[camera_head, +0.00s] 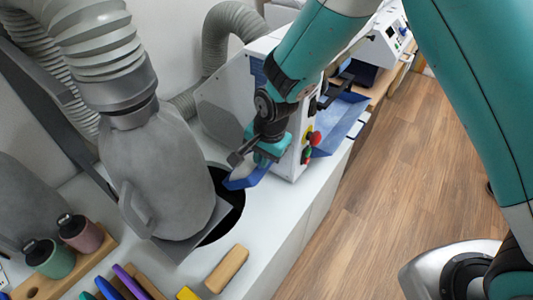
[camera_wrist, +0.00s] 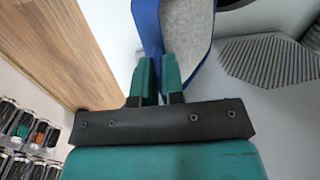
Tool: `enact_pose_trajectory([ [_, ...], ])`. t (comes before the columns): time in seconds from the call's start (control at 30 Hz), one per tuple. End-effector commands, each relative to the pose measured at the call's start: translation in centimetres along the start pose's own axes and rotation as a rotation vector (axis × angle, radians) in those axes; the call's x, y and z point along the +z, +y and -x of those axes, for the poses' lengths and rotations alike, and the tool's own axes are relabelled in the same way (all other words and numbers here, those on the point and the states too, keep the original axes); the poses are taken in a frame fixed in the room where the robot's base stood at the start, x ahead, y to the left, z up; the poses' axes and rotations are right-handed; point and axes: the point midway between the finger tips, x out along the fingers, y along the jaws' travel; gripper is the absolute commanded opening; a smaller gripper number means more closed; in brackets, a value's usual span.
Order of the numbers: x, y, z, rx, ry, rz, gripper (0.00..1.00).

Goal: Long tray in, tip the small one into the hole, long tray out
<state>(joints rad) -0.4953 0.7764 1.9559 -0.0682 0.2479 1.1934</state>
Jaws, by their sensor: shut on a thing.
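My gripper (camera_head: 262,158) is shut on the wall of a small blue tray (camera_head: 240,182). In the wrist view the two green fingers (camera_wrist: 160,78) pinch the tray's blue rim (camera_wrist: 148,28), and pale grey material (camera_wrist: 186,25) shows inside. In the head view the small tray is tilted at the edge of the dark round hole (camera_head: 232,202) in the white counter. A larger blue tray (camera_head: 342,122), apparently the long one, is at the white machine (camera_head: 297,150); my arm hides part of it, so how far in it sits is unclear.
A grey hooded duct (camera_head: 165,170) stands left of the hole. Pink (camera_head: 80,233) and green (camera_head: 48,258) bottles stand in a wooden holder at lower left. A wooden block (camera_head: 227,268) lies on the counter's front. Wooden floor (camera_head: 390,150) is clear at right.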

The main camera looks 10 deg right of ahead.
Motion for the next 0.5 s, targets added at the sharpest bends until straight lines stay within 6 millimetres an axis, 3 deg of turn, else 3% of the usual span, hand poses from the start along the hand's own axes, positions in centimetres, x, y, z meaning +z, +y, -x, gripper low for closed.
enact_pose_trajectory([
  [0.5,0.0,-2.9,1.6,0.200,0.000,0.001,0.00],
])
